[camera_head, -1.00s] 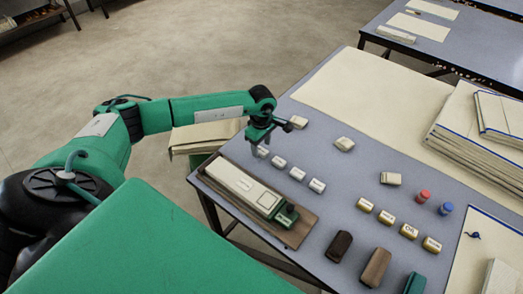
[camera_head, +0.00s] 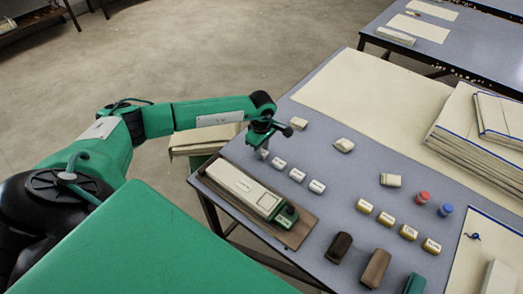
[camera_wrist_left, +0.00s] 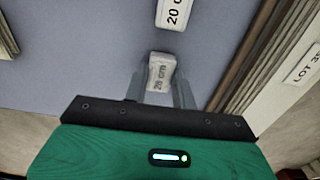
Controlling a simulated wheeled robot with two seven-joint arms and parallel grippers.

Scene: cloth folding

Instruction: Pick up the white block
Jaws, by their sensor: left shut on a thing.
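A small white block (camera_wrist_left: 160,72) with a black "cm" label is held between the two fingers of my left gripper (camera_wrist_left: 161,88) in the left wrist view. I cannot tell whether the block touches the table. Other white blocks (camera_head: 297,174) lie to its right in the row; one labelled block (camera_wrist_left: 174,13) shows at the top of the wrist view. My right gripper is not in view.
A long pale case on a brown board (camera_head: 285,237) lies just in front of the gripper. Yellow-sided blocks (camera_head: 386,218), a red cylinder (camera_head: 422,197) and a blue one (camera_head: 445,209) stand farther right. A large cream cloth (camera_head: 372,93) covers the back.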

